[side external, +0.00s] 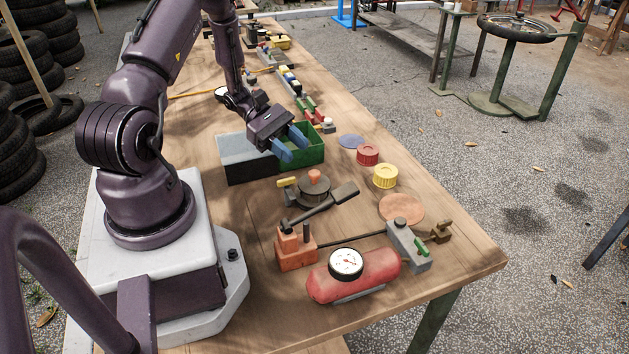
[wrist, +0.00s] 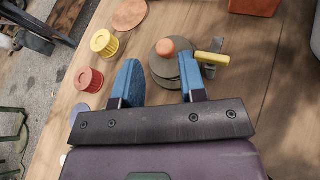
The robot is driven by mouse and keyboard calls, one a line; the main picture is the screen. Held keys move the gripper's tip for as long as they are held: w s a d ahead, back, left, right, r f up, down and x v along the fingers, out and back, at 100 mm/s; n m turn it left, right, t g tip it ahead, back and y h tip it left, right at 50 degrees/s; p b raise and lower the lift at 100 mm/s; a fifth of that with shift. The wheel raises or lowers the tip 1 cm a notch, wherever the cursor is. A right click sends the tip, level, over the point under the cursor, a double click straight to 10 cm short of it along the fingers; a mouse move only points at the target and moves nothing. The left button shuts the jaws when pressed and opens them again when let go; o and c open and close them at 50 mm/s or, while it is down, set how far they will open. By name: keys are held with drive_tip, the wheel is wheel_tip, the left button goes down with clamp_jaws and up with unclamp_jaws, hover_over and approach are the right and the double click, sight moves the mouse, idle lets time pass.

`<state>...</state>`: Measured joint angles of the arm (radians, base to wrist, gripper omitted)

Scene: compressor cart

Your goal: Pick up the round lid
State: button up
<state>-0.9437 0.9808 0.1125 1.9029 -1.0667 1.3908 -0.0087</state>
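The round lid (side external: 303,187) is a dark grey disc with an orange knob on top. It sits on the wooden table in front of my gripper, with a yellow-ended handle beside it; whether it rests on something beneath is unclear. In the wrist view the lid (wrist: 158,68) shows beyond and between my fingertips, partly hidden by the right finger. My gripper (side external: 291,143) has two blue fingers spread apart with nothing between them. It hangs over the green open box, apart from the lid. In the wrist view my gripper (wrist: 160,78) is also open.
The green box (side external: 312,152) and grey box (side external: 248,158) stand by my gripper. Right of the lid are a red cap (side external: 368,155), a yellow cap (side external: 386,176) and a copper disc (side external: 401,208). A dark lever (side external: 330,204) and red tank (side external: 375,273) lie in front.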

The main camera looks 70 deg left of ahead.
sight(312, 171)
drive_tip(key=shift+f, duration=0.7)
drive_tip(key=x, duration=0.5)
drive_tip(key=shift+f, duration=0.2)
drive_tip(key=shift+c, duration=0.2)
drive_tip(key=c, duration=0.6)
